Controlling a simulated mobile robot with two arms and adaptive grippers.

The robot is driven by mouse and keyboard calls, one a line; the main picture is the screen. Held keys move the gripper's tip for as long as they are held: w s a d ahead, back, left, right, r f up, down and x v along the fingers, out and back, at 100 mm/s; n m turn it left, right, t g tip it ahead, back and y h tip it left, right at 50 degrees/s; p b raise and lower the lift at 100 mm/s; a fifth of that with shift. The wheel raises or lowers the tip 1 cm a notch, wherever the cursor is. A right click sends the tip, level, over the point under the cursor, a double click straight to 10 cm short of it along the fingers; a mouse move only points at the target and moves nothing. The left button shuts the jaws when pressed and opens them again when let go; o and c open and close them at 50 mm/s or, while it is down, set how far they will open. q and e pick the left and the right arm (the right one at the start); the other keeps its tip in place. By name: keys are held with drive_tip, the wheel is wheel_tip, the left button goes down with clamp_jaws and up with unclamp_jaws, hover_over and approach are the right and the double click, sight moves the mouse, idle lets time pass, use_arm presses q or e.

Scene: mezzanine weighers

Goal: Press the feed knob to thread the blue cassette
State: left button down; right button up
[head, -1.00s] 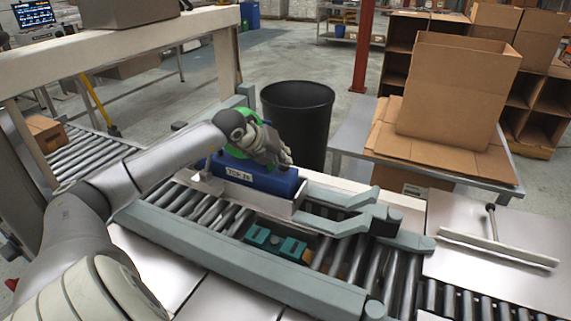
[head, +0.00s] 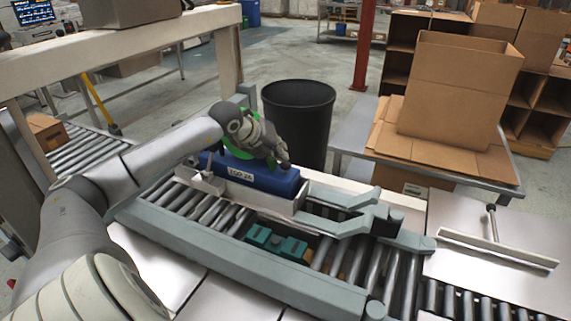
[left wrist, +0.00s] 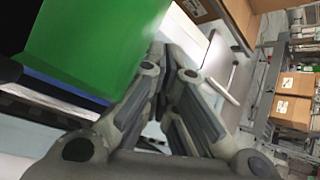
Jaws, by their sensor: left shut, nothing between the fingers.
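The blue cassette (head: 262,176), with a white label on its front, lies in a pale metal holder on the roller conveyor. A green part (head: 227,142) shows behind my left wrist, at the back of the cassette; it fills the upper left of the left wrist view (left wrist: 90,45). My left gripper (head: 284,161) is shut and empty, just above the right part of the cassette. Its closed fingers (left wrist: 163,55) are beside the green part; I cannot tell whether they touch anything. A small dark post (head: 209,162) stands at the cassette's left end. I cannot tell which part is the feed knob.
A grey forked fixture (head: 350,215) stands right of the cassette, and a teal block (head: 275,242) sits low in front. A black bin (head: 299,120) is behind. A grey side rail (head: 230,258) borders the conveyor's front. An open carton (head: 455,95) stands on a table at right.

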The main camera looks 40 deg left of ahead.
sight(280, 170)
use_arm(q)
wheel_tip(280, 170, up, 5)
drive_tip(key=shift+w+a+f+p, duration=0.1)
drive_tip(key=shift+p, duration=1)
